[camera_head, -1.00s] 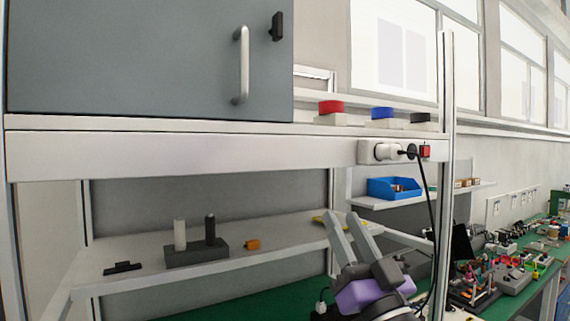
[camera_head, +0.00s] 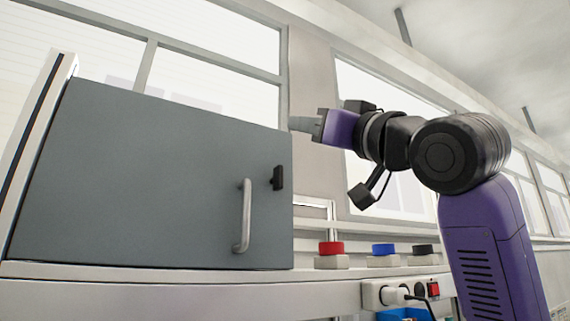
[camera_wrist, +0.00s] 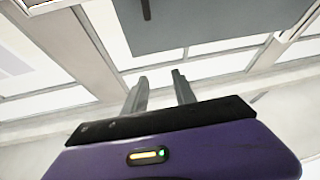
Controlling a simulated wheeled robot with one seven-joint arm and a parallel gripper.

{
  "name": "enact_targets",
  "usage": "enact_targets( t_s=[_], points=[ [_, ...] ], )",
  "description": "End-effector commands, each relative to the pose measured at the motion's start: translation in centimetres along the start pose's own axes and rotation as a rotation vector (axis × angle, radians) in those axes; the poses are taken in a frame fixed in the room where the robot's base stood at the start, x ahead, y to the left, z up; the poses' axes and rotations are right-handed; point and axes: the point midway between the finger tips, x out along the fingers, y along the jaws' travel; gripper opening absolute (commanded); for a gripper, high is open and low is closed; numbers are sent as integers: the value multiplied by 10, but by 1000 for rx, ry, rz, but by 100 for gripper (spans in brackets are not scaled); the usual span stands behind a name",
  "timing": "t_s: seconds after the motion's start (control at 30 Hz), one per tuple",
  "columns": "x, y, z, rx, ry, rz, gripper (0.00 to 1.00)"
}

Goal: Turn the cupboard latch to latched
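The black cupboard latch (camera_head: 277,178) is on the grey cupboard door (camera_head: 150,180) near its right edge. Its long side stands about upright. It looks like the dark piece (camera_wrist: 146,9) at the top edge of the wrist view, on the grey panel (camera_wrist: 190,25). My gripper (camera_head: 303,124) is raised at the door's upper right corner, above and right of the latch and apart from it. In the wrist view my gripper (camera_wrist: 160,84) has its two fingers apart with nothing between them.
A silver bar handle (camera_head: 243,216) stands left of the latch. Red (camera_head: 330,249), blue (camera_head: 383,249) and black (camera_head: 423,250) buttons sit on the ledge at lower right. Sockets with a plugged cable (camera_head: 395,294) and a red switch (camera_head: 433,289) are below.

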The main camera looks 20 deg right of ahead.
Motion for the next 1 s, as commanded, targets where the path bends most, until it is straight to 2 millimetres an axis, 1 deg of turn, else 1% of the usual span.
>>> enact_targets(
  t_s=[0.03, 0.1, 0.2, 0.23, 0.27, 0.33, 0.4, 0.5, 0.6, 0.67, 0.77, 1.0],
  points=[
    [2, -6, -16, -15, -24, -2, 33],
    [3, -13, -26, -23, -71, 0, 33],
    [3, -22, -35, -28, -152, 7, 33],
    [3, -24, -34, -25, -184, 11, 33],
    [2, -25, -32, -22, -219, 16, 33],
    [1, -23, -17, -1, -303, 31, 33],
    [-2, -17, 5, 28, -386, 51, 33],
    [-8, -12, 25, 56, -471, 72, 33],
    [-14, -9, 36, 73, -519, 90, 33],
    [-14, -8, 39, 80, -533, 98, 33],
    [-7, -6, 44, 89, -538, 102, 33],
    [25, -3, 61, 88, -537, 102, 33]
  ],
)
